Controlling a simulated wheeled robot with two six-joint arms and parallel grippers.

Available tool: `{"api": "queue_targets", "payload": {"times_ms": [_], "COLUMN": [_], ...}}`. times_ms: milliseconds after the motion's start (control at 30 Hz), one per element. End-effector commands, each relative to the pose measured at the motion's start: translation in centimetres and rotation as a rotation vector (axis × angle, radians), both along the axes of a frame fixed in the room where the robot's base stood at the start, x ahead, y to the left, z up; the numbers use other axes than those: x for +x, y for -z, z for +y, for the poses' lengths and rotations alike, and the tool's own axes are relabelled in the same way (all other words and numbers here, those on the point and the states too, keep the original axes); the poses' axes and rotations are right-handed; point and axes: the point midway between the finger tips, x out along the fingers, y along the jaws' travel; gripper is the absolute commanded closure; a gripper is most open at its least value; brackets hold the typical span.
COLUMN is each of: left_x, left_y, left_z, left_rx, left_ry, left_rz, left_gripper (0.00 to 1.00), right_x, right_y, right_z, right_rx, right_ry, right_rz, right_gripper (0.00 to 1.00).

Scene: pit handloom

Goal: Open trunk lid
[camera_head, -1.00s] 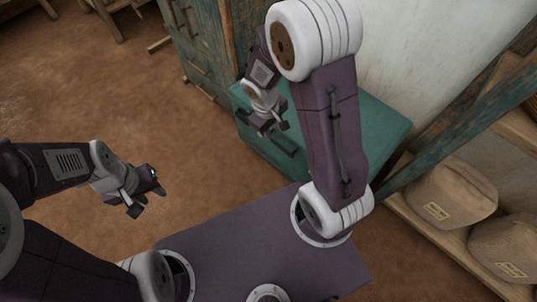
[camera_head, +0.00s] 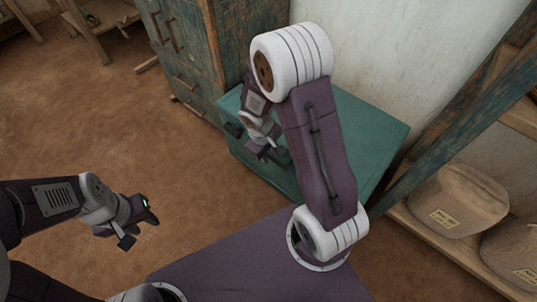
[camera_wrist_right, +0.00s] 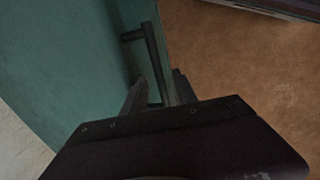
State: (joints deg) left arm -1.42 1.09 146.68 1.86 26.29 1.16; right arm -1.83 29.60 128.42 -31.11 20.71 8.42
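The teal trunk (camera_head: 376,128) stands on the floor against the wall, and its lid looks closed. My right arm hides part of its top and front. My right gripper (camera_head: 270,154) is at the trunk's front face. In the right wrist view a dark bar handle (camera_wrist_right: 150,52) stands out from the teal front (camera_wrist_right: 70,75), and the open fingers (camera_wrist_right: 160,92) lie on either side of its bar. I cannot tell whether they touch it. My left gripper (camera_head: 139,226) is open and empty over the floor, left of the trunk.
A worn blue-green drawer cabinet (camera_head: 190,62) stands beside the trunk on the left. A wooden shelf with tan sacks (camera_head: 458,198) and a slanting post (camera_head: 455,110) are on the right. The brown floor (camera_head: 90,125) at left is clear.

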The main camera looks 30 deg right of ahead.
Motion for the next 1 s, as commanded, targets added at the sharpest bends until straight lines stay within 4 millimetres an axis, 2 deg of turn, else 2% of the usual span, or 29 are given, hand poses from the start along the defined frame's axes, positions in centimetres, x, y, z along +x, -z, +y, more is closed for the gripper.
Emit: {"api": "queue_targets", "payload": {"times_ms": [67, 100, 200, 1000], "left_x": [0.0, 0.0, 0.0, 0.01], "left_y": [-0.05, -0.05, -0.05, -0.04], "left_z": [0.0, 0.0, 0.0, 0.0], "left_rx": [0.0, 0.0, 0.0, 0.0], "left_ry": [0.0, 0.0, 0.0, 0.0], "left_rz": [0.0, 0.0, 0.0, 0.0], "left_gripper": [0.64, 0.64, 0.64, 0.64], "right_x": [0.0, 0.0, -0.01, -0.03], "right_y": [-0.05, -0.05, -0.05, -0.05], "right_z": [0.01, 0.01, 0.01, 0.02], "right_rx": [0.0, 0.0, 0.0, 0.0], "right_ry": [0.0, 0.0, 0.0, 0.0], "right_rz": [0.0, 0.0, 0.0, 0.001], "right_gripper": [0.66, 0.77, 1.0, 1.0]}}
